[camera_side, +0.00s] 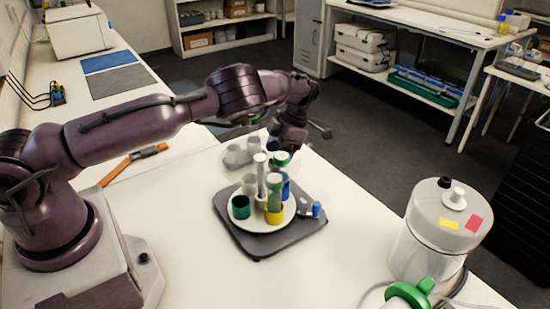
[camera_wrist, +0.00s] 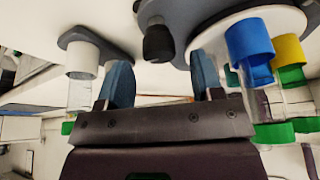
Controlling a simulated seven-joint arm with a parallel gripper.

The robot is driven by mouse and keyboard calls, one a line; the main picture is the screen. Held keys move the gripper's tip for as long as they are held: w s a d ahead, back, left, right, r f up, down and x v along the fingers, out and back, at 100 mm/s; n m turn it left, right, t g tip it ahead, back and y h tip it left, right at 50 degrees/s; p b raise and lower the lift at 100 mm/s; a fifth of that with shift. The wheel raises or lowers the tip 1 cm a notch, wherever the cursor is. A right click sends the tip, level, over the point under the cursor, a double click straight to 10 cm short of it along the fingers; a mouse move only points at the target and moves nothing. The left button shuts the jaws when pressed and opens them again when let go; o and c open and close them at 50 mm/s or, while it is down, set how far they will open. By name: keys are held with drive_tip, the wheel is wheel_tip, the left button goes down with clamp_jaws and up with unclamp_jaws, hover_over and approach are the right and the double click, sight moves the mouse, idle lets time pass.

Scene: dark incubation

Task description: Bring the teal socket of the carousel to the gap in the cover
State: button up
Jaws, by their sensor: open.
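The carousel (camera_side: 254,222) is a white round plate on a dark grey base in the middle of the side view, with a pale central post. Its teal socket (camera_side: 241,207) faces the front left. The yellow socket (camera_side: 274,215) is at the front and the blue socket (camera_side: 286,188) at the right. Green-capped clear tubes stand at the yellow and blue sockets. In the wrist view, the blue socket (camera_wrist: 249,40) and yellow socket (camera_wrist: 288,50) show at upper right. My gripper (camera_wrist: 160,62) is open behind the carousel, a black knob (camera_wrist: 158,43) showing between its fingers. I cannot make out the cover's gap.
A small blue-ended piece (camera_side: 316,209) sits at the base's right side. A rack with pale cups (camera_side: 237,155) stands behind the carousel; a white cup (camera_wrist: 83,58) shows in the wrist view. A white canister (camera_side: 432,235) stands at right.

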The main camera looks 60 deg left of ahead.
drive_tip(key=shift+x, duration=1.05)
drive_tip(key=c, duration=0.9)
